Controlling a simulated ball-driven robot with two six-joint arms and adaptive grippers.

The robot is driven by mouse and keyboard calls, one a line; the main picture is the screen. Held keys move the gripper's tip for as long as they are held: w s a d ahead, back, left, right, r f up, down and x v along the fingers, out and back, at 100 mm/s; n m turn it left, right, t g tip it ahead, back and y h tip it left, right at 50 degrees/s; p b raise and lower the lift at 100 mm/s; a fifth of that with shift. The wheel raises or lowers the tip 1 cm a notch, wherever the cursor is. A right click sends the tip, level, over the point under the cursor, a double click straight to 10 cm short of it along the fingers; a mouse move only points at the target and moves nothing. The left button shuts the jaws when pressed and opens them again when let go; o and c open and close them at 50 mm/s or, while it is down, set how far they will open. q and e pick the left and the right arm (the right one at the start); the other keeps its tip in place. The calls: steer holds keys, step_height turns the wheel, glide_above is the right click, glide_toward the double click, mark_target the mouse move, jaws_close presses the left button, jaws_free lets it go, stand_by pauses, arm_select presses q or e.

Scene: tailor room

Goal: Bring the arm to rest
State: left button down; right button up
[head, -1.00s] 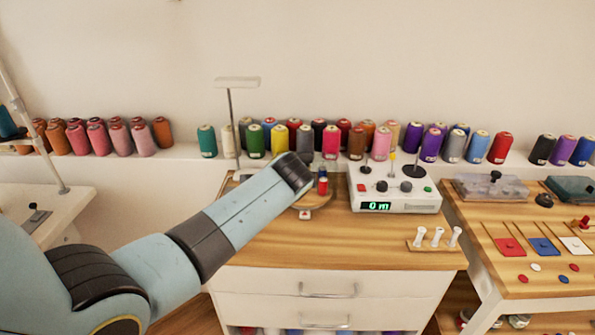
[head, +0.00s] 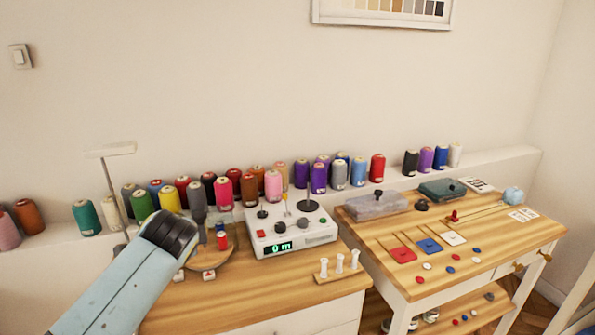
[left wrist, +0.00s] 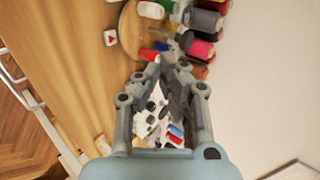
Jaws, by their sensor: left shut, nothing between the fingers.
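My left arm reaches in from the lower left in the head view, its dark wrist end over the left part of the wooden worktop (head: 225,310). My left gripper (left wrist: 170,70) shows in the left wrist view with its grey fingers together and nothing between them. In the head view the gripper is mostly hidden behind the wrist. It is in front of the row of thread cones, near a round wooden stand (head: 215,259) with a small red and blue spool (head: 221,239). My right gripper is in neither view.
A white winding machine (head: 290,235) showing "0 m" stands right of the arm. A rack with white bobbins (head: 338,268) is in front of it. A second table (head: 450,275) at right holds coloured cards, buttons and boxes. Thread cones line the ledge behind.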

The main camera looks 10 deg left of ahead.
arm_select(q)
steer(key=s+d+r+n+g+h, duration=0.15)
steer(key=s+n, duration=0.25)
steer(key=s, duration=0.7)
steer(key=s+d+r+n+g+h, duration=0.1)
steer(key=s+d+n+g, duration=0.15)
steer(key=s, duration=0.85)
steer(key=s+d+r+n+g+h, duration=0.1)
steer(key=s+d+r+n+h, duration=0.2)
steer(key=s, duration=0.8)
step_height(320, 180, down, 39)
steer(key=s+a+n+g+y+b, duration=0.1)
steer(key=s+a+n+g+b, duration=0.15)
steer(key=b, duration=0.75)
steer(key=s+a+f+b, duration=0.1)
steer(key=s+f+b, duration=0.5)
steer(key=s+f, duration=1.2)
step_height(320, 180, down, 3)
steer(key=shift+m, duration=0.4)
steer(key=shift+g, duration=0.35)
